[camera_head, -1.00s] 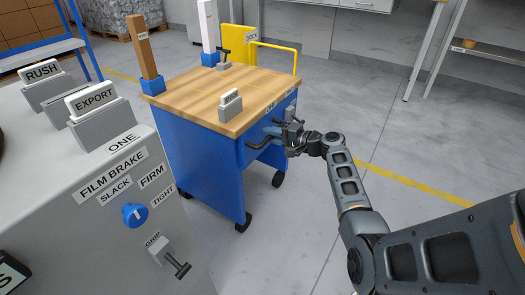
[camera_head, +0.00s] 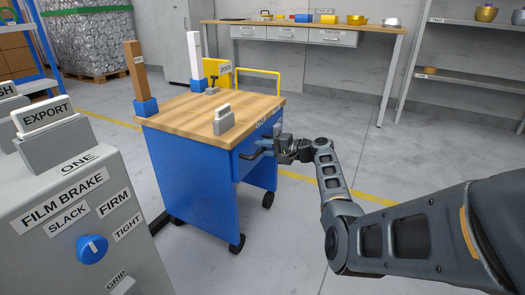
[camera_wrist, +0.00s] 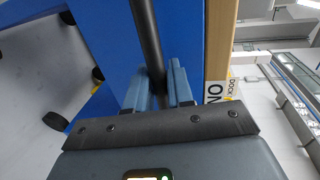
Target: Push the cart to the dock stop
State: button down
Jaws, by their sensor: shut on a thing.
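The cart (camera_head: 200,182) is blue with a wooden top and dark casters, standing in the middle of the head view. A dark bar handle (camera_head: 250,155) sticks out of its near right side. My gripper (camera_head: 271,146) is at that handle. In the wrist view the blue fingers of my gripper (camera_wrist: 160,88) are shut on the dark handle bar (camera_wrist: 147,40), beside the cart's blue panel (camera_wrist: 105,35). The gap between cart and dock is hidden by the cart top.
A grey console (camera_head: 90,220) labelled FILM BRAKE stands close at the left. A brown post (camera_head: 134,70) and a white post (camera_head: 195,45) stand on the cart top. A workbench (camera_head: 310,28) and shelves (camera_head: 465,75) are at the back. The floor at the right is clear.

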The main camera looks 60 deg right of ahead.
jog(key=shift+s+d, duration=0.1)
jog(key=shift+d, duration=0.25)
jog(key=c, duration=1.3)
grip_release()
jog(key=shift+o, duration=0.8)
jog(key=s+r+p, duration=0.1)
jog(key=s+p, duration=0.1)
jog(key=s, duration=0.5)
jog(key=shift+s+r+p, duration=0.25)
jog(key=shift+p, duration=0.05)
